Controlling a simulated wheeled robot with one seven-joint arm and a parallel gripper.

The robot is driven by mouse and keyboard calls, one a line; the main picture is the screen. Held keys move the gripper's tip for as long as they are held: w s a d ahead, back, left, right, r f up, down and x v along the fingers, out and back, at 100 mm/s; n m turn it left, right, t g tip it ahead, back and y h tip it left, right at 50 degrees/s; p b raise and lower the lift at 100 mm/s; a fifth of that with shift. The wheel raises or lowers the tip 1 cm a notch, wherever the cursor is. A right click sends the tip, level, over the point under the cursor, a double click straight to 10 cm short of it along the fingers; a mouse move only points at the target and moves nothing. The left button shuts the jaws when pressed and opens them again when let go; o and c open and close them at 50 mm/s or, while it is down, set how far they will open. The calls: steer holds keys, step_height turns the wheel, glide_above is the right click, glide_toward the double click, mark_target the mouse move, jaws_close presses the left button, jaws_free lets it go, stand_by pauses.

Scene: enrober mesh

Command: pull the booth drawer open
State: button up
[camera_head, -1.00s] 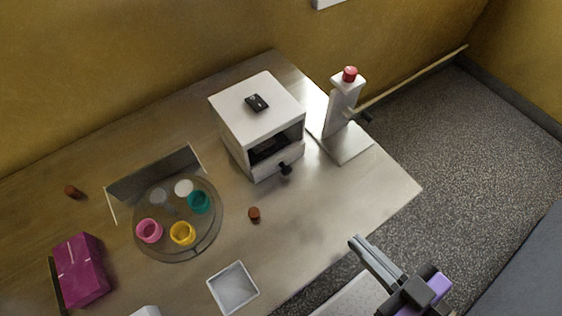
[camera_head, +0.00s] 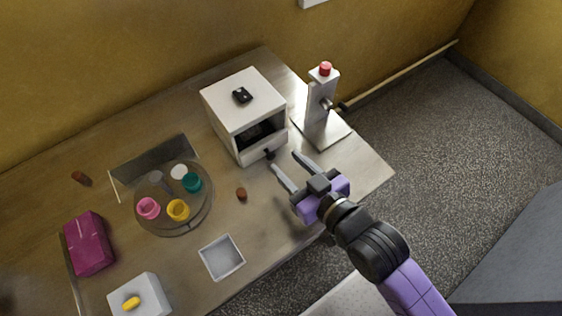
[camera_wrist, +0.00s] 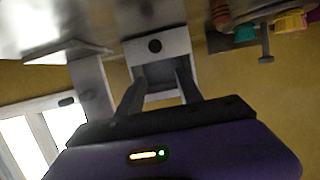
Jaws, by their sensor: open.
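The booth (camera_head: 243,112) is a white box on the table with a dark open front. Its drawer (camera_head: 262,148) is the low white front panel, apparently flush with the box, with a round black knob (camera_head: 269,154). In the wrist view, which is upside down, the knob (camera_wrist: 155,46) shows on the drawer front between the lines of my fingers. My gripper (camera_head: 285,161) is open and empty, its fingertips close in front of the knob, one to each side in the picture. Contact with the knob cannot be made out.
A white stand with a red top (camera_head: 321,100) is right of the booth. A round tray (camera_head: 150,226) with several coloured cups is left. A brown piece (camera_head: 241,194), a square dish (camera_head: 222,257), a magenta box (camera_head: 89,244) and a white block (camera_head: 140,294) lie nearer the front and left.

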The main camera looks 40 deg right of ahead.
mark_target(272, 157)
steer(key=shift+s+f+g, duration=0.25)
steer(key=shift+f, duration=0.4)
steer(key=shift+s+f+g, duration=0.2)
steer(key=shift+f+g, duration=0.05)
steer(key=shift+f, duration=0.35)
steer(key=shift+p+x, duration=0.65)
steer(key=shift+x, duration=3.15)
steer(key=shift+f, duration=0.15)
jaws_close()
